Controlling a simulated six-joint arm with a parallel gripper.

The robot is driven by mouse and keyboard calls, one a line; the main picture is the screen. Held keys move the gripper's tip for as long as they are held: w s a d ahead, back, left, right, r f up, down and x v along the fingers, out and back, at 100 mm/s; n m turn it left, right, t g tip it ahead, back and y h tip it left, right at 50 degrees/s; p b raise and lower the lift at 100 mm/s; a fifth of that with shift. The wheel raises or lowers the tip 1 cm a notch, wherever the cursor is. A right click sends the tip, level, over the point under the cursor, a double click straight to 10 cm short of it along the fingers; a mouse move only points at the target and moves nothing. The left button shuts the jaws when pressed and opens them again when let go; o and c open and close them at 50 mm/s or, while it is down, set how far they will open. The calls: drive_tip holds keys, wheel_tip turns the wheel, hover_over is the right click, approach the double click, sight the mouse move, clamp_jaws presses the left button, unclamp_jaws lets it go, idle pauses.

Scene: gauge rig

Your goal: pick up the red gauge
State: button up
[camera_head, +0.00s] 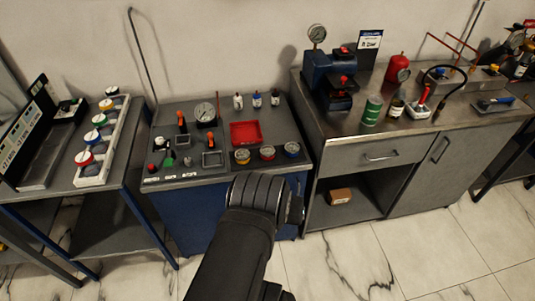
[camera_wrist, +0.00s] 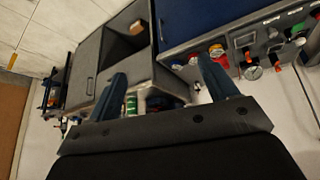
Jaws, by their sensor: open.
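A red-rimmed gauge (camera_head: 267,152) sits between a yellow gauge (camera_head: 242,156) and a blue gauge (camera_head: 292,149) along the front right edge of the middle bench. Another red-rimmed gauge (camera_head: 84,158) sits at the near end of the white rack on the left table. In the wrist view my gripper (camera_wrist: 160,65) is open, with nothing seen between its fingers. A red gauge (camera_wrist: 193,60) shows small beside the right fingertip, partly hidden by it. In the head view my arm ends in front of the middle bench, and its fingers are hidden.
The middle bench (camera_head: 180,108) also holds a red tray (camera_head: 245,133), levers, a dial gauge (camera_head: 205,112) and small bottles. The white rack (camera_head: 107,150) holds several gauges. The right steel bench holds a blue press (camera_head: 330,80) and a green can (camera_head: 372,110). The floor in front is clear.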

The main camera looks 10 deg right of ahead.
drive_tip(key=w+d+r+n+t+h, duration=0.1)
drive_tip(key=w+d+r+n+h, duration=0.1)
drive_tip(key=w+d+r+n, duration=0.6)
drive_tip(key=n+g+y, duration=0.5)
drive_tip(key=n+g, duration=0.1)
drive_tip(key=n, duration=0.8)
hover_over(268, 151)
drive_tip(key=w, duration=0.1)
wheel_tip(268, 151, down, 28)
drive_tip(key=shift+a+r, duration=0.1)
drive_tip(key=shift+a, duration=0.05)
drive_tip(key=shift+s+f, duration=0.2)
drive_tip(key=shift+f, duration=1.15)
drive_tip(key=shift+s+f, duration=0.2)
drive_tip(key=shift+f, duration=1.15)
drive_tip(key=c, duration=1.2)
